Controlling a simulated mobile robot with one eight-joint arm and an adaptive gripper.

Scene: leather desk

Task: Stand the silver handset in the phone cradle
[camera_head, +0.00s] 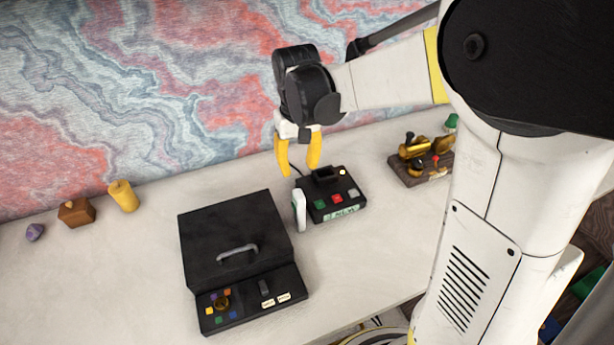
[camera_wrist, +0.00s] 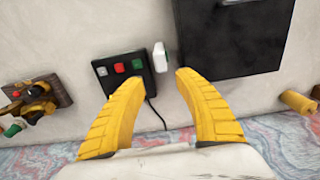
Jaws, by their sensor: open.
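The silver handset (camera_head: 299,211) is a pale, narrow block at the left side of the black phone cradle (camera_head: 326,190). It looks upright in the head view; whether it touches the cradle I cannot tell. The cradle has a raised slot at its back and red, green and pale buttons. My gripper (camera_head: 298,169) is open and empty, pointing down above and behind the handset. In the wrist view the handset (camera_wrist: 160,57) lies just beyond the gap between my yellow fingertips (camera_wrist: 157,79), and the cradle (camera_wrist: 128,83) is partly hidden by the left finger.
A large black case (camera_head: 236,225) with a handle and control panel stands left of the handset. A brass device (camera_head: 425,158) on a wooden base is to the right. A yellow cylinder (camera_head: 123,196), brown box (camera_head: 76,212) and purple stone (camera_head: 35,232) line the left back.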

